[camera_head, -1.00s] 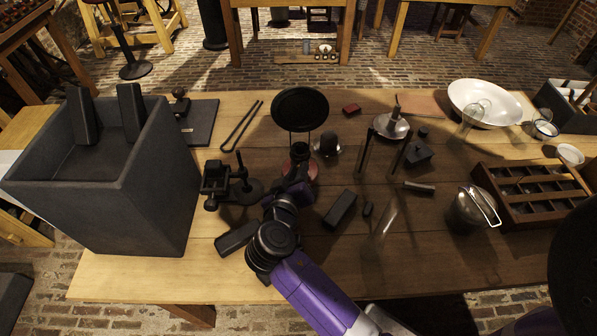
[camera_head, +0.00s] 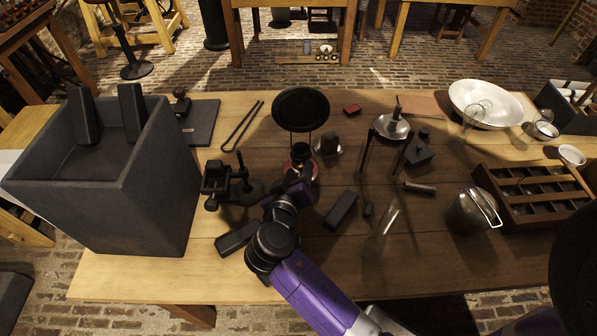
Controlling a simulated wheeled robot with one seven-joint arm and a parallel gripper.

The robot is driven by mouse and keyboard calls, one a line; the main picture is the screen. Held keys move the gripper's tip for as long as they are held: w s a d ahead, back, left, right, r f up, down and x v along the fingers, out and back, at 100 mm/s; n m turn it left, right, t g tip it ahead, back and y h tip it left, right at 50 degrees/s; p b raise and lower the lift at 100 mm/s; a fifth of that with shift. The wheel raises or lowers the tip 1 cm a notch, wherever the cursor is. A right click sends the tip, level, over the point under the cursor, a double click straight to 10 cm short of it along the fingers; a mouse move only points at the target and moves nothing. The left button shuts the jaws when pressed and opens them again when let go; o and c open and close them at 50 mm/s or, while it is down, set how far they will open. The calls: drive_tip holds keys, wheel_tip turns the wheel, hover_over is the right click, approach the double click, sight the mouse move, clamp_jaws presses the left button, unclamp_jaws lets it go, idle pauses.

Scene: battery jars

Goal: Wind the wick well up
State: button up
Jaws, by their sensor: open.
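A small lamp with a dark top and reddish body (camera_head: 303,166) stands left of the table's middle, beneath a round black plate (camera_head: 300,109) held up on thin legs. My gripper (camera_head: 301,181) is at the near side of the lamp, close against it in the picture. It is open, but its fingers are dark and small, and I cannot tell whether they touch the lamp. The wick and its winding knob cannot be made out; my gripper and the plate crowd that part of the view.
A dark clamp stand (camera_head: 228,184) is left of my gripper. A black block (camera_head: 341,210) and a glass tube (camera_head: 383,227) lie to the right. A tall grey box (camera_head: 150,205) stands at left. A white bowl (camera_head: 485,103) and compartmented wooden tray (camera_head: 527,232) are at right.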

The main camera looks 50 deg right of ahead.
drive_tip(key=b+v, duration=0.1)
drive_tip(key=v, duration=0.6)
drive_tip(key=shift+s+a, duration=0.15)
drive_tip(key=shift+a, duration=0.2)
